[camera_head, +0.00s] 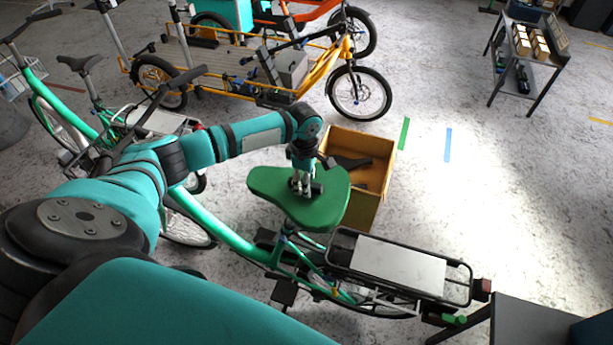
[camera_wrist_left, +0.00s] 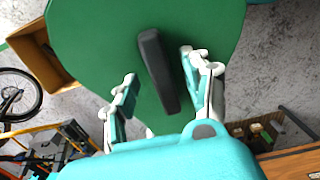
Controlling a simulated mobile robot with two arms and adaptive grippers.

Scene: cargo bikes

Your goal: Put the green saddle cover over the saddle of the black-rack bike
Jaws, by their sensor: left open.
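The green saddle cover (camera_head: 267,182) sits level at the top of the seat post of the near green bike (camera_head: 235,240), whose black rack (camera_head: 462,285) carries a pale plate. The saddle itself is hidden under the cover. In the left wrist view the cover (camera_wrist_left: 90,50) fills the upper middle, with a black bar-shaped handle (camera_wrist_left: 152,60) on top. My left gripper (camera_head: 303,188) is right above the cover. Its fingers are open, one on each side of the handle, and seem clear of it in the left wrist view (camera_wrist_left: 160,66). My right gripper does not show.
An open cardboard box (camera_head: 368,206) with a dark item inside stands on the floor just behind the cover. Another green bike with a black saddle (camera_head: 80,62) is at left. A yellow cargo bike (camera_head: 318,75) stands behind. A dark table (camera_head: 530,325) is at lower right.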

